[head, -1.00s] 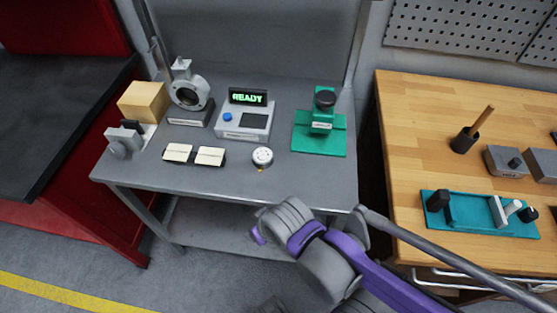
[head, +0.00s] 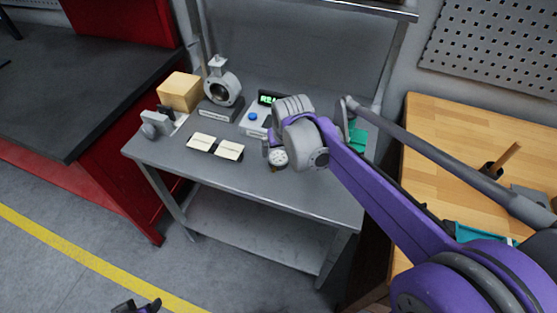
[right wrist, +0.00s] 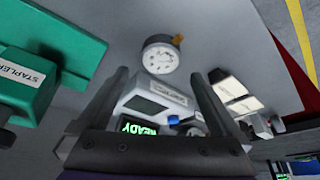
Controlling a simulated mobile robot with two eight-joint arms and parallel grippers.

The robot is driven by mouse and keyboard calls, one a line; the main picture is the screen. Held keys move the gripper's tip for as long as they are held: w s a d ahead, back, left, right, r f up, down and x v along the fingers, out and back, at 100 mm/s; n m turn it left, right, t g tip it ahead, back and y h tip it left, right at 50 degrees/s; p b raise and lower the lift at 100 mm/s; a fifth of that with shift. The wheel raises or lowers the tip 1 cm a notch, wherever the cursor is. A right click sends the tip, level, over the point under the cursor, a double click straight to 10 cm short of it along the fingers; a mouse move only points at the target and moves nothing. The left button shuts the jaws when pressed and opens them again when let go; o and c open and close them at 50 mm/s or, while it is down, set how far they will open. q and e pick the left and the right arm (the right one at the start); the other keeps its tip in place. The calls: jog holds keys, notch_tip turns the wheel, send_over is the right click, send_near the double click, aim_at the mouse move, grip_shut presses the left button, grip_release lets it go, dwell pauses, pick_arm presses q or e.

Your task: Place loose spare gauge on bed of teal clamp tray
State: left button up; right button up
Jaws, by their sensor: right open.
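The loose gauge (head: 278,158), a round white dial with a brass fitting, lies on the grey table near its front edge. In the right wrist view the gauge (right wrist: 160,57) lies just beyond the spread fingertips, with nothing between them. My right gripper (head: 267,148) is open above the table beside the gauge; the wrist partly hides it in the head view. The teal clamp tray (head: 480,233) on the wooden bench is mostly hidden behind my right arm. My left gripper (head: 137,306) shows only partly at the bottom edge, and its jaws are unclear.
Cream pads (head: 215,147), a valve body (head: 222,88), a yellow box (head: 180,91) and a READY display unit (right wrist: 152,100) stand on the grey table. A green stapler fixture (right wrist: 35,80) is close by. A holder with a wooden rod (head: 505,160) stands on the bench.

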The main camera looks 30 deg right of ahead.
aim_at(279, 158)
jog(key=x, duration=0.5)
jog(key=shift+s+f, duration=0.1)
jog(key=shift+f, duration=0.4)
jog(key=shift+a, duration=0.1)
jog(key=shift+c, duration=0.2)
grip_shut()
jog(key=shift+r, duration=0.2)
